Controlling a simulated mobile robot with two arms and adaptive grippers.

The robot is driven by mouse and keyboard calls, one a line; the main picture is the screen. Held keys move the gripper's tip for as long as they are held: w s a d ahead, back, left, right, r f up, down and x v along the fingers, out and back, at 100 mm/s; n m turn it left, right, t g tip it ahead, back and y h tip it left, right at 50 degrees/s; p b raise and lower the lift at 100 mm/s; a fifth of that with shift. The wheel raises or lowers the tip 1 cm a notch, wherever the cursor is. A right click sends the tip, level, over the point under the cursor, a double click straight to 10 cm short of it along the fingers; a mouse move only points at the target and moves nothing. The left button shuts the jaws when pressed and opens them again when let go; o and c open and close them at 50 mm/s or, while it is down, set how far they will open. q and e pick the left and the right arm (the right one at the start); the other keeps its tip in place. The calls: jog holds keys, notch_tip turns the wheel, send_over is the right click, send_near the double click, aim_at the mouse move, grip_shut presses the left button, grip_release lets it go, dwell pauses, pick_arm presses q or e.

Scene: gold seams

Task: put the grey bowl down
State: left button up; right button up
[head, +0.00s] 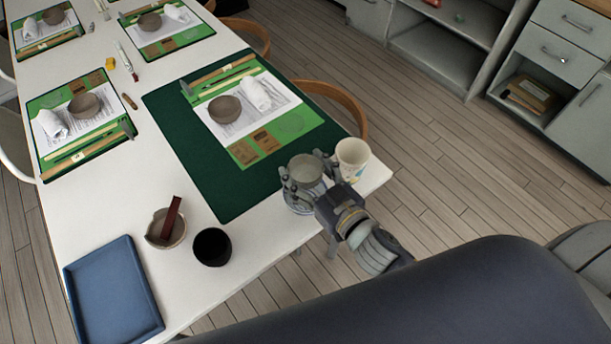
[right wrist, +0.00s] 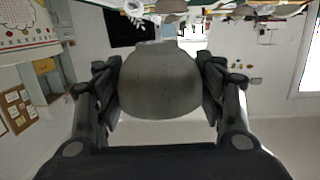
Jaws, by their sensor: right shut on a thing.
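My right gripper (head: 308,180) is shut on a grey bowl (head: 305,168) near the table's right front corner. In the right wrist view the grey bowl (right wrist: 160,82) sits between the two fingers (right wrist: 160,85), one on each side. A pale, blue-marked round vessel (head: 297,206) shows partly below the gripper; the gap between it and the bowl cannot be told. A dark green mat (head: 185,150) lies just left of the held bowl. My left gripper is not in view.
A patterned white cup (head: 352,157) stands close right of the gripper. A similar bowl (head: 225,109) rests on the place setting. A black cup (head: 212,247), a bowl with a dark red stick (head: 166,228) and a blue tray (head: 113,291) stand front left. White table (head: 262,240) is bare between.

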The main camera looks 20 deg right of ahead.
aim_at(305, 179)
notch_tip(305, 179, down, 3)
jog(key=shift+f, duration=0.1)
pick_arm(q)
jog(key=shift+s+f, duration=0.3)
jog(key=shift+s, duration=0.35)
pick_arm(e)
jog(key=shift+f, duration=0.1)
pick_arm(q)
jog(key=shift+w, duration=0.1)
pick_arm(e)
jog(key=shift+b, duration=0.3)
jog(key=shift+f+b, duration=0.35)
jog(key=shift+f, duration=0.25)
jog(key=o, duration=1.1)
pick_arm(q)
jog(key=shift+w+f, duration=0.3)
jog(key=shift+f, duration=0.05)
pick_arm(e)
jog(key=shift+o, duration=0.2)
